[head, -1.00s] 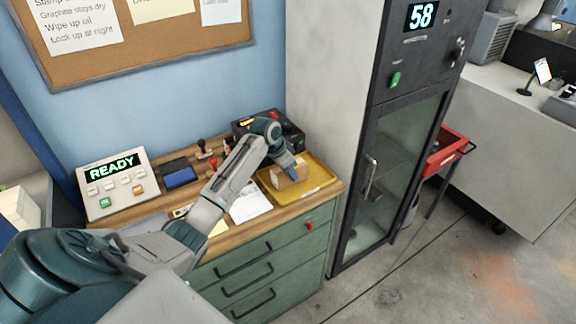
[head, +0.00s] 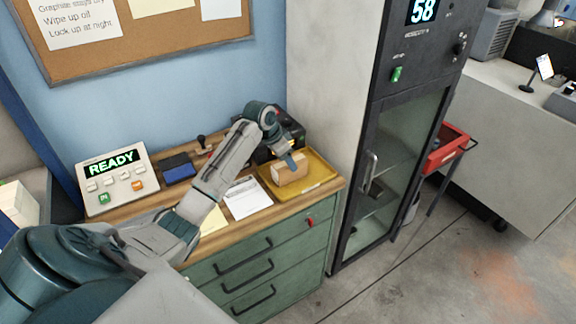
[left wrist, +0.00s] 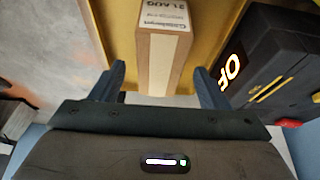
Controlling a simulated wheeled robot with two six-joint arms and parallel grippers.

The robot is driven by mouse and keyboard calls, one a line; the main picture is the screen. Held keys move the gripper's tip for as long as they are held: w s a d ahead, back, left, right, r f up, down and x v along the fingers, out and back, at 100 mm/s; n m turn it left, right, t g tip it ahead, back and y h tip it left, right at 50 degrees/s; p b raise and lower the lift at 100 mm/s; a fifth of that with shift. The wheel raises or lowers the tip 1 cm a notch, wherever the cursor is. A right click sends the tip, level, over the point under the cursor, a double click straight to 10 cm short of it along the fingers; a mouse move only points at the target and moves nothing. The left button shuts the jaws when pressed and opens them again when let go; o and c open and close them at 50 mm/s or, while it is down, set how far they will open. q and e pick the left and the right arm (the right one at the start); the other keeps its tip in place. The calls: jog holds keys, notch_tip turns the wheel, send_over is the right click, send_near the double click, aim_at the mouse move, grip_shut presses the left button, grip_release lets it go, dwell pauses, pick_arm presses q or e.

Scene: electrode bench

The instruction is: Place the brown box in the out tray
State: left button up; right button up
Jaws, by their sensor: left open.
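The brown box (head: 290,169) sits in the yellow tray (head: 326,172) at the right end of the wooden bench top. In the left wrist view the box (left wrist: 163,62) has a white printed label and a pale tape strip, and the yellow tray (left wrist: 222,32) lies around it. My left gripper (left wrist: 160,82) is open, with one finger on each side of the box's near end and a visible gap on both sides. In the head view my left gripper (head: 289,162) is right at the box, its fingers partly hidden. My right gripper is not in view.
A black device (head: 284,128) stands close behind the tray; its lit display shows in the left wrist view (left wrist: 234,68). A READY panel (head: 116,178), stamp pad (head: 178,168) and paper (head: 247,198) are left of the tray. A tall cabinet (head: 330,100) stands to its right.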

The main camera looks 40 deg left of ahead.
pick_arm(q)
jog(key=b+v, duration=0.1)
jog(key=v, duration=0.7)
jog(key=shift+s, duration=0.1)
